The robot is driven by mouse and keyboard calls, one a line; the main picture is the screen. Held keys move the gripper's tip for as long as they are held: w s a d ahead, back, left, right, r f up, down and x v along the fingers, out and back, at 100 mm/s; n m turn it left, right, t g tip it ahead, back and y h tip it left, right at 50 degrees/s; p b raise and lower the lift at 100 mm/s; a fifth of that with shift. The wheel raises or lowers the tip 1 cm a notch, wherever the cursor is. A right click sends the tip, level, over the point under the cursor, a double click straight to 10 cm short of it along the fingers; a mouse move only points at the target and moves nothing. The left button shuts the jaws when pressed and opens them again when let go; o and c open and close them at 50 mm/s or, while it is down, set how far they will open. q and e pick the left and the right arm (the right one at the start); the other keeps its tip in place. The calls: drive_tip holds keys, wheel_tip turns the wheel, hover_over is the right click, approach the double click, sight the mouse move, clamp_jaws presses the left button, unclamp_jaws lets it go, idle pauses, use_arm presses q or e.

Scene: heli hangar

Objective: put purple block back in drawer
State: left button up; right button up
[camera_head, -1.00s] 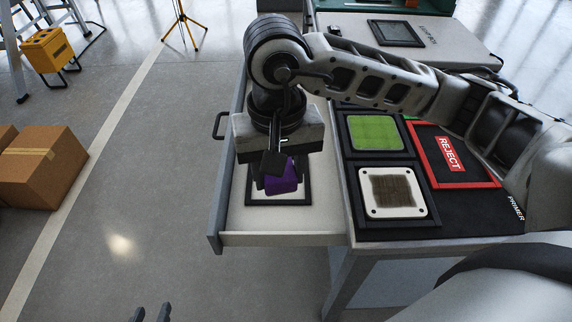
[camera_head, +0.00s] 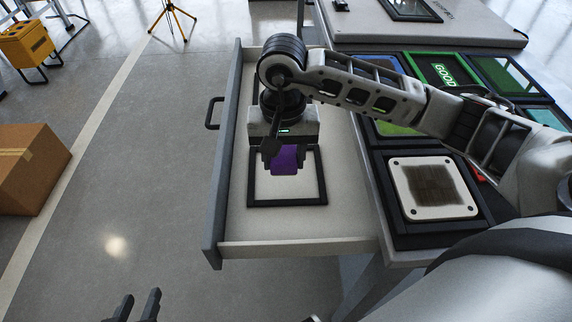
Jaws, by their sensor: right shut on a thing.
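The purple block (camera_head: 285,160) is between the fingers of my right gripper (camera_head: 286,158), which is shut on it. The gripper is inside the outline of the open drawer (camera_head: 300,227), over the upper part of a black square frame (camera_head: 288,205) on the drawer's pale floor. I cannot tell whether the block touches the floor. The gripper hides the back of the block and the far side of the frame. My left gripper (camera_head: 137,306) shows at the bottom edge, its two dark fingertips apart and empty, away from the drawer.
The drawer's left front panel with a black handle (camera_head: 210,113) faces the open floor. Right of the drawer is a worktop with a white square plate (camera_head: 433,188), a green panel and a GOOD tray (camera_head: 444,72). A cardboard box (camera_head: 28,165) stands on the floor at left.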

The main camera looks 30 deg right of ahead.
sight(286, 147)
drive_tip(key=w+f, duration=0.1)
drive_tip(key=d+f, duration=0.1)
drive_tip(key=shift+w+d+f, duration=0.2)
drive_tip(key=shift+w+f, duration=0.15)
drive_tip(key=shift+w, duration=0.05)
drive_tip(key=shift+w+d+f, duration=0.1)
drive_tip(key=shift+w+f, duration=0.05)
drive_tip(key=shift+f, duration=1.55)
drive_tip(key=shift+f, duration=0.15)
drive_tip(key=o, duration=1)
drive_tip(key=shift+c, duration=0.2)
wheel_tip(286, 147, up, 12)
drive_tip(key=shift+r, duration=0.2)
